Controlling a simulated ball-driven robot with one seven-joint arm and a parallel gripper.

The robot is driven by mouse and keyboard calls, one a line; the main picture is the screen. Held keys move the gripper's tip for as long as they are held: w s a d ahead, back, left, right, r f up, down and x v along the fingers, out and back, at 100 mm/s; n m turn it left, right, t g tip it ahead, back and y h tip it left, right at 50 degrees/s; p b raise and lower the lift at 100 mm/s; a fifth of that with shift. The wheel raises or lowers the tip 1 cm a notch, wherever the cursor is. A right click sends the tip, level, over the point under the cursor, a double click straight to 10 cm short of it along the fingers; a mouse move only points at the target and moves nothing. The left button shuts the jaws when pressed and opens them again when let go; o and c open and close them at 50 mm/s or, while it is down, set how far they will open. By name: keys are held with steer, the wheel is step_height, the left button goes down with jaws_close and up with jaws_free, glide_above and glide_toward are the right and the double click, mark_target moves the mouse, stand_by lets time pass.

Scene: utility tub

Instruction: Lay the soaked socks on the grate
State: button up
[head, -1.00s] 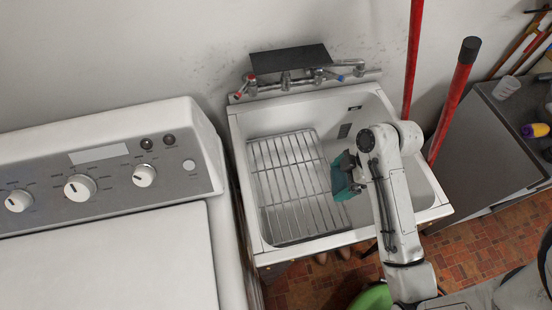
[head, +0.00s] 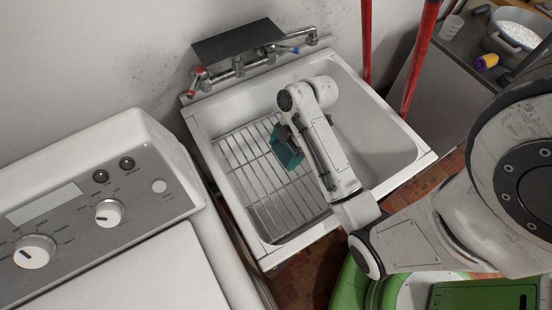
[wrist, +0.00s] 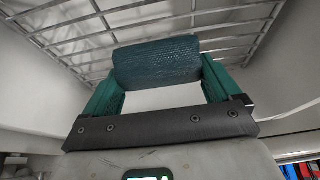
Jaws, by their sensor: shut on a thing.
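The grate (head: 250,176) is a metal wire rack in the left part of the white utility tub (head: 372,135); its bars also cross the top of the wrist view (wrist: 215,20). My gripper (head: 284,150) has teal fingers and is over the right part of the grate in the head view. In the wrist view its fingers are shut on a dark teal, ribbed cloth roll, apparently a sock (wrist: 157,62). The bars show beyond the sock, and I cannot tell whether it touches them. In the head view I cannot separate the sock from the fingers. No other sock shows.
Taps (head: 240,66) and a black shelf (head: 238,42) are at the tub's back. A white washing machine (head: 105,220) stands at left. Red poles (head: 420,60) rise behind the tub's right side. A counter (head: 440,70) with a pot (head: 515,32) is at right. Bare grate lies left and front of my gripper.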

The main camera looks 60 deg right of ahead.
steer(key=shift+w+a+f, duration=0.15)
steer(key=shift+w+f, duration=0.8)
steer(key=shift+f, duration=0.2)
steer(key=shift+w+f, duration=0.2)
steer(key=shift+f, duration=1.6)
steer(key=shift+a+f, duration=0.1)
steer(key=o, duration=0.8)
steer(key=p+v, duration=0.1)
steer(key=v, duration=1)
steer(key=shift+p, duration=0.4)
steer(key=shift+s+r, duration=0.2)
steer(key=shift+r, duration=0.35)
steer(key=shift+s+a+f+m+g+h, duration=0.1)
steer(key=shift+s+a+m+g+h, duration=0.15)
steer(key=shift+s+a+m+h, duration=1.25)
steer(key=shift+s+a+m+g+y, duration=0.25)
steer(key=shift+s+a+m, duration=0.4)
steer(key=shift+a+m, duration=2.1)
steer(key=shift+s+a+m+g+h, duration=0.2)
steer(key=shift+s+a+m+h, duration=0.45)
steer(key=shift+s+a+m, duration=1.35)
